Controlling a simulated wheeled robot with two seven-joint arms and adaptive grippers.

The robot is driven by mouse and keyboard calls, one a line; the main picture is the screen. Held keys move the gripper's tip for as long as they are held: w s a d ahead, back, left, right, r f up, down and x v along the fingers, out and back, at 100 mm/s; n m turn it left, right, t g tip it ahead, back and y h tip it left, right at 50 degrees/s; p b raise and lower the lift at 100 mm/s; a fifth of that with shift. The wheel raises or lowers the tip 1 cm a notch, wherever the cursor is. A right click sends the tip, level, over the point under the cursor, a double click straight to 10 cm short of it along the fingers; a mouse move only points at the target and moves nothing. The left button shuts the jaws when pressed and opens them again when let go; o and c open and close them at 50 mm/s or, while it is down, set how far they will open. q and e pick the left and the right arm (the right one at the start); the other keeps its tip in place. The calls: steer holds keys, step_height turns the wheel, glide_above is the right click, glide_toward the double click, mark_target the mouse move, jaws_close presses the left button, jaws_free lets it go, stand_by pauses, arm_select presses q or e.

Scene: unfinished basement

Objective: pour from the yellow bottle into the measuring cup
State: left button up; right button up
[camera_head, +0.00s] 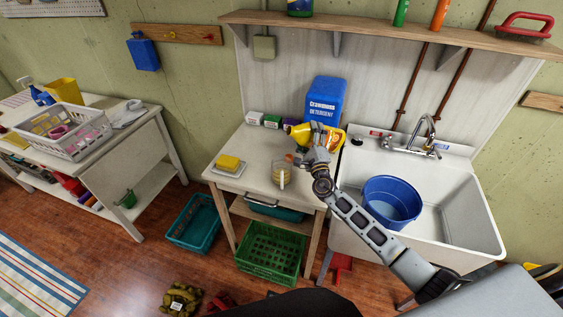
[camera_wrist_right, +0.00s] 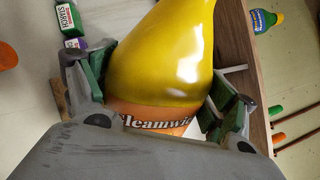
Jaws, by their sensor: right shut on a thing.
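The yellow bottle (camera_head: 329,137) is held by my right gripper (camera_head: 316,152) above the small table beside the sink. In the head view it is tilted well over toward the left, its neck end toward the table's back left. In the right wrist view the yellow bottle (camera_wrist_right: 165,60) fills the middle, with an orange label, between the two fingers of my right gripper (camera_wrist_right: 160,110). The clear measuring cup (camera_head: 281,175) stands upright on the table, below and left of the bottle; its contents are hard to make out. My left gripper is not in view.
A blue detergent box (camera_head: 325,100) stands behind the bottle. A yellow sponge (camera_head: 229,162) lies on a dish at the table's left. The white sink (camera_head: 455,205) at right holds a blue bucket (camera_head: 391,203). Several small boxes (camera_head: 271,121) stand at the table's back.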

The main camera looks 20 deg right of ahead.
mark_target(299, 127)
steer(key=shift+a+r+m+g+h+p, duration=0.15)
steer(key=shift+a+r+m+h+p, duration=0.1)
steer(key=shift+r+m+p, duration=0.35)
steer(key=shift+a+r+m+g+h+p, duration=0.1)
steer(key=shift+r+m+h+p, duration=0.1)
steer(key=shift+r+m+p, duration=0.45)
steer(key=shift+a+r+m+g+h+p, duration=0.15)
steer(key=shift+a+r+m+h+p, duration=0.1)
steer(key=shift+r+m+p, duration=0.35)
steer(key=shift+f+m, duration=0.15)
steer(key=shift+m, duration=0.1)
steer(key=shift+a+r+m, duration=0.2)
steer(key=shift+m, duration=0.3)
steer(key=shift+a+r+m+g+h, duration=0.3)
steer(key=shift+a+r+m, duration=0.25)
steer(key=shift+m, duration=0.5)
steer(key=shift+a+r+m+g+h, duration=0.35)
steer(key=shift+a+m, duration=0.25)
steer(key=shift+m, duration=0.45)
